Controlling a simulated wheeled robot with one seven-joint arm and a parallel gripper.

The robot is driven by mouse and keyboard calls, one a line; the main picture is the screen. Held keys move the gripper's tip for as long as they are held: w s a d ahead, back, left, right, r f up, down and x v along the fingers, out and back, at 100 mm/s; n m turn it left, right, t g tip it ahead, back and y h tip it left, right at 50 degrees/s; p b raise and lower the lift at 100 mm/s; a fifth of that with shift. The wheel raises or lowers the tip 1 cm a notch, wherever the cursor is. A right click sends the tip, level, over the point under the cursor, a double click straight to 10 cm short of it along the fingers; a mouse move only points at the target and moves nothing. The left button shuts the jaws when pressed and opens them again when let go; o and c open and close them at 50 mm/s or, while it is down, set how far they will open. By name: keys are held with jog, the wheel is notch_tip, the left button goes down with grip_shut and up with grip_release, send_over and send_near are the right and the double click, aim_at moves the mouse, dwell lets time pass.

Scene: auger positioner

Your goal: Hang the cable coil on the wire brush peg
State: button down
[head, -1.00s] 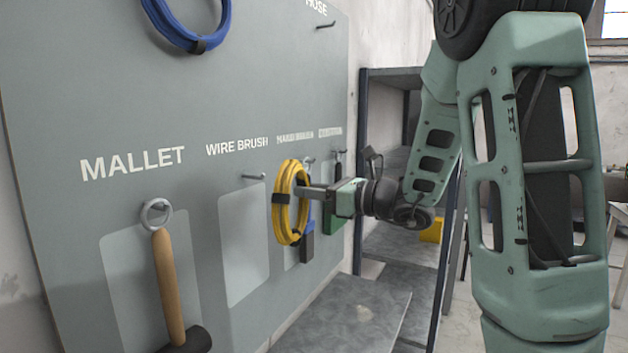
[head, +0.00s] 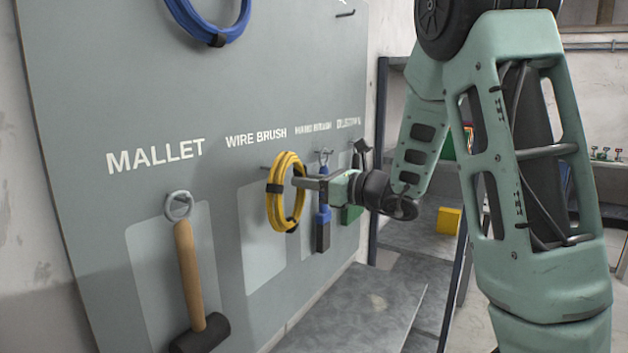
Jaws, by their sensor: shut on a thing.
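The yellow cable coil (head: 272,212) hangs upright in front of the pegboard (head: 85,85), with dark straps around it. My gripper (head: 302,182) is shut on the coil's right side. The wire brush peg (head: 264,168) sticks out below the WIRE BRUSH label (head: 256,137). Only a short piece of the peg shows, just left of the coil's upper part; the rest is hidden behind the coil. I cannot tell whether the peg passes through the loop. A pale outline panel (head: 258,265) lies below the peg.
A mallet (head: 188,270) hangs to the left. A blue-handled brush (head: 322,225) and a green tool (head: 351,214) hang close on the right. A blue coil (head: 208,28) hangs above. A grey bench surface (head: 350,305) lies below, and a shelf (head: 420,240) stands behind my arm.

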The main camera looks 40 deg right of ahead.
jog(key=shift+p+x, duration=0.5)
jog(key=shift+x, duration=0.9)
jog(key=shift+w+f+b, duration=0.5)
jog(key=shift+w+b, duration=0.1)
jog(key=shift+b, duration=0.5)
jog(key=shift+a+f, duration=0.1)
jog(key=shift+a, duration=0.05)
jog(key=c, duration=1.1)
grip_release()
jog(key=shift+c, duration=0.2)
